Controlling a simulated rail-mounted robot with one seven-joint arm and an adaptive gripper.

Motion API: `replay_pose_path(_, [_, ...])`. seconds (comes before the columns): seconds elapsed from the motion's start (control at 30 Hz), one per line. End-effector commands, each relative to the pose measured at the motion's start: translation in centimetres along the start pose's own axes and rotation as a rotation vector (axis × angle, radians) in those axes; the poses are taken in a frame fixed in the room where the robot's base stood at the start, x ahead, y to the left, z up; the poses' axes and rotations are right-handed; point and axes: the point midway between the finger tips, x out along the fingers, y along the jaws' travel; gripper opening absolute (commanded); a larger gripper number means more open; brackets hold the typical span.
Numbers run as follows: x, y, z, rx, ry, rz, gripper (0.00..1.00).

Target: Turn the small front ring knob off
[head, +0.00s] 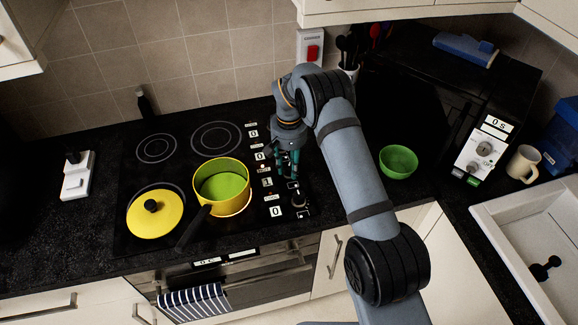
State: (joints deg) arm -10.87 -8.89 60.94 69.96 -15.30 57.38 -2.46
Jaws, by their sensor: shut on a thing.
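The black hob has a column of knobs along its right edge, with white number plates beside them. The plate reading 1 (267,182) is third from the back; the other plates read 0. My gripper (289,173) points down, its teal fingers shut on the knob beside the 1 plate. The fingers mostly hide that knob, so its angle cannot be told. Another knob (298,200) stands in front of it, beside the front 0 plate (275,211). The small print on the plates is unreadable.
A yellow pot (234,206), green inside, stands on the hob left of the knobs, its dark handle toward the front. A green bowl (398,162) is right of my arm. The two rear rings (216,138) are bare.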

Motion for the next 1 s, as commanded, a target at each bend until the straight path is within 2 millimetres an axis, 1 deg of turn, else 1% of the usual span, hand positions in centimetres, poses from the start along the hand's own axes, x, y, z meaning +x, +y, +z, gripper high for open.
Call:
replay_pose_path(0.13, [0.32, 0.0, -0.13, -0.098, 0.003, 0.0, 0.02])
replay_pose_path(0.3, [0.23, -0.02, -0.15, -0.309, 0.004, 0.001, 0.02])
replay_pose_path(0.4, [0.07, -0.03, -0.15, -0.399, 0.004, 0.001, 0.02])
replay_pose_path(0.53, [-0.05, -0.04, -0.12, -0.449, 0.003, 0.0, 0.02])
replay_pose_path(0.77, [-0.1, -0.05, -0.14, -0.452, 0.004, 0.001, 0.02])
replay_pose_path(0.8, [-0.1, -0.05, -0.14, -0.451, 0.004, 0.001, 0.29])
replay_pose_path(1.0, [-0.07, -0.05, -0.11, -0.45, 0.003, 0.001, 0.4])
